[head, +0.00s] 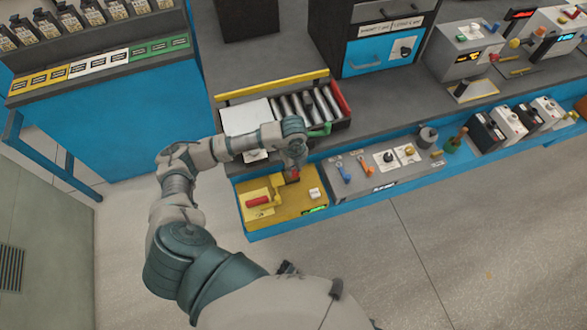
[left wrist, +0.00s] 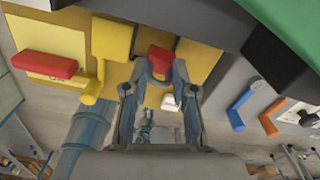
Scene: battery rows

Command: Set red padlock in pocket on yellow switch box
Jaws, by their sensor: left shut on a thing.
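The yellow switch box (head: 285,214) sits on the lower blue shelf, with a red handle (head: 258,202) on its left part; the handle also shows in the left wrist view (left wrist: 45,64). My left gripper (head: 292,169) reaches down over the box's back part. It is shut on the red padlock (left wrist: 160,57), which also shows as a small red patch below the gripper in the head view (head: 292,177). Raised yellow blocks (left wrist: 111,38) stand beside the padlock in the left wrist view. The pocket is not clearly visible, and I cannot tell whether the padlock touches it. My right gripper is not in view.
A small white block (head: 314,193) sits on the box right of the gripper. A grey panel (head: 350,181) with blue and orange levers adjoins the box on the right. A tray (head: 339,92) with cylinders and a white sheet stands behind. The floor in front is clear.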

